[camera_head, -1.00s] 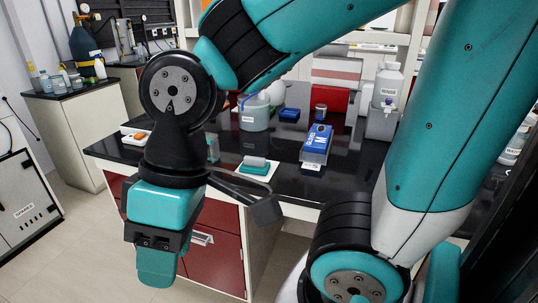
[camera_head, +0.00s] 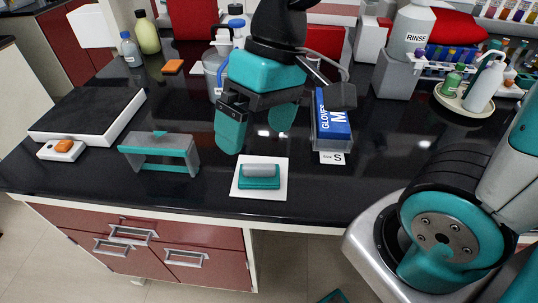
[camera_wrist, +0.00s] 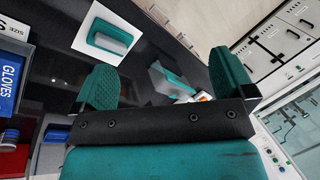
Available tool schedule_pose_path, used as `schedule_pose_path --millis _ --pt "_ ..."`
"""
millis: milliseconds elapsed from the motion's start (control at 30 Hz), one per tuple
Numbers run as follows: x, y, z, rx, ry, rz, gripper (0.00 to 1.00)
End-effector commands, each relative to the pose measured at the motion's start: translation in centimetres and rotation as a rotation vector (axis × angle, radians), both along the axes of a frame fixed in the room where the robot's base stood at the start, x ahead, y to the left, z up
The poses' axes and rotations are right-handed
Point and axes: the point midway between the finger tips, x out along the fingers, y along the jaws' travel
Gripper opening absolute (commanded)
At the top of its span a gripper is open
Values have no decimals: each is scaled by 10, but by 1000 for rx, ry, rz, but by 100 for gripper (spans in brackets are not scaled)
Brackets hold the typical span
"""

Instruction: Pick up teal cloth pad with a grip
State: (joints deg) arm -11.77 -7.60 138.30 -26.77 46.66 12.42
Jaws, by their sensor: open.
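The teal cloth pad (camera_head: 259,182) has a grey grip on top and lies on a white square sheet (camera_head: 239,190) near the front edge of the black bench. It also shows in the wrist view (camera_wrist: 107,43), ahead of the left finger. My gripper (camera_head: 254,130) is open and empty. In the head view it hangs above and behind the pad, apart from it, with its teal fingers pointing down. In the wrist view my gripper (camera_wrist: 170,85) shows both teal fingers spread wide with nothing between them.
A blue glove box (camera_head: 333,127) stands right of the pad. Bottles and a round tray stand at the back right.

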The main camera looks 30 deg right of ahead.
Motion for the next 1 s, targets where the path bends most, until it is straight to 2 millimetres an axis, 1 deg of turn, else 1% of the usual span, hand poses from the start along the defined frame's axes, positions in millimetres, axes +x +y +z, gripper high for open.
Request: schedule_pose_path --millis 33,100,200,300,400,467,567,900,1000 --pt "23 -7 8 -33 73 -110 100" --pt "52 -19 8 -84 169 -271 100" --pt "87 -39 2 -153 292 -484 100" --pt "112 -55 -6 -215 385 -649 100" --pt "125 -66 -14 -255 441 -752 100" --pt "128 -68 -20 -267 458 -783 100" --pt "125 -67 -34 -276 470 -800 100" --pt "100 -51 -104 -277 470 -795 100" --pt "94 -48 -119 -276 467 -795 100"
